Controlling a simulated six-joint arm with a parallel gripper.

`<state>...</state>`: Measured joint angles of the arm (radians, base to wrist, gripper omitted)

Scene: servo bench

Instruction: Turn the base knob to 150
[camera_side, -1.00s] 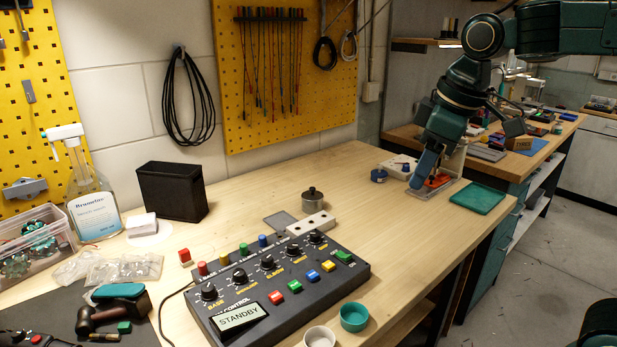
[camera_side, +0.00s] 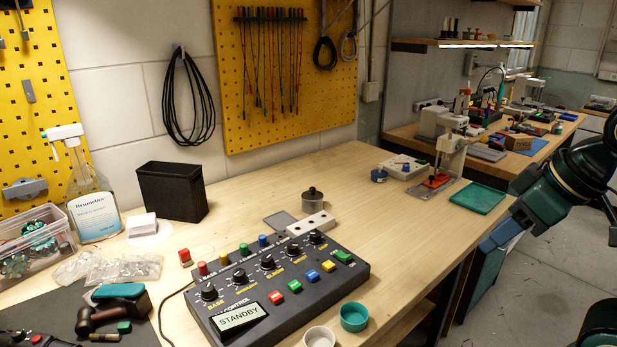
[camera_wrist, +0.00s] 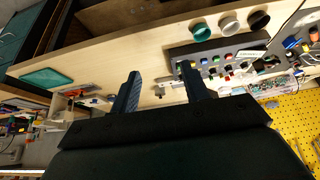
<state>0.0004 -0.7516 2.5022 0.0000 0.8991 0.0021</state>
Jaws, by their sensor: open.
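The dark control box (camera_side: 280,290) sits on the wooden bench in the side view, with its display reading STANDBY. The base knob (camera_side: 209,292) is the black knob at its left end, above the yellow BASE label; its exact angle is too small to read. The control box also shows in the wrist view (camera_wrist: 225,57), upside down. My gripper (camera_side: 490,245) is off the front right edge of the bench, far from the knob. In the wrist view its two fingers (camera_wrist: 162,88) stand apart with nothing between them.
On the box are several other black knobs, coloured buttons and capped posts. A white cup (camera_side: 319,337) and a teal cup (camera_side: 354,317) stand at its front. A teal tray (camera_side: 478,198) lies at right. The bench middle is clear.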

